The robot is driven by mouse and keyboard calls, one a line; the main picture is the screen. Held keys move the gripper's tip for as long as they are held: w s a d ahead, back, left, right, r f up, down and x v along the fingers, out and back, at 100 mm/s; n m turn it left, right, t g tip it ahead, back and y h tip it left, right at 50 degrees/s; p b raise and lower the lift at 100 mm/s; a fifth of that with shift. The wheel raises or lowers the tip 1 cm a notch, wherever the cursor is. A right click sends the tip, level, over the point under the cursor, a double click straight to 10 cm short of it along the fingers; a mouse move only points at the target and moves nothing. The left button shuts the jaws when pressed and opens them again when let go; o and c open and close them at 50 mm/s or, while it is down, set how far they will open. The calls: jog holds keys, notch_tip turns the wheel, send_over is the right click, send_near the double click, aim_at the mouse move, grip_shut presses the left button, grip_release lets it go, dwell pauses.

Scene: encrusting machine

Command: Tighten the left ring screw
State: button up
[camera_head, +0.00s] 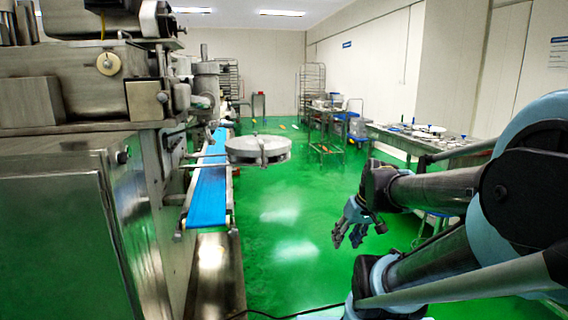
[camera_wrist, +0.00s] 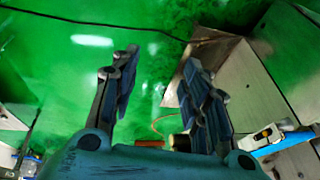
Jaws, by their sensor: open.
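My gripper (camera_head: 347,240) hangs over the green floor in the middle right of the head view, to the right of the machine and apart from it. In the wrist view my gripper (camera_wrist: 157,88) shows its two fingers spread wide with nothing between them. The large grey metal encrusting machine (camera_head: 60,200) fills the left of the head view. Round knobs show on it, a pale one (camera_head: 108,63) high up and a dark one (camera_head: 122,157) on its side. I cannot make out which part is the left ring screw.
A blue conveyor belt (camera_head: 208,190) runs along the machine's right side. A round metal disc (camera_head: 258,150) juts out beside it over the floor. A steel table (camera_head: 440,148) with small items stands at the right wall. Wire racks (camera_head: 312,90) stand farther back. The central floor is clear.

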jog(key=w+a+r+n+t+y, duration=0.2)
jog(key=w+a+r+n+y, duration=0.2)
jog(key=w+a, duration=0.5)
jog(key=n+t+y, duration=0.6)
jog(key=t, duration=0.1)
send_near(283, 159)
jog(key=x, duration=0.8)
jog(key=shift+a+r, duration=0.1)
jog(key=shift+a, duration=0.05)
grip_shut()
jog(key=shift+a, duration=0.15)
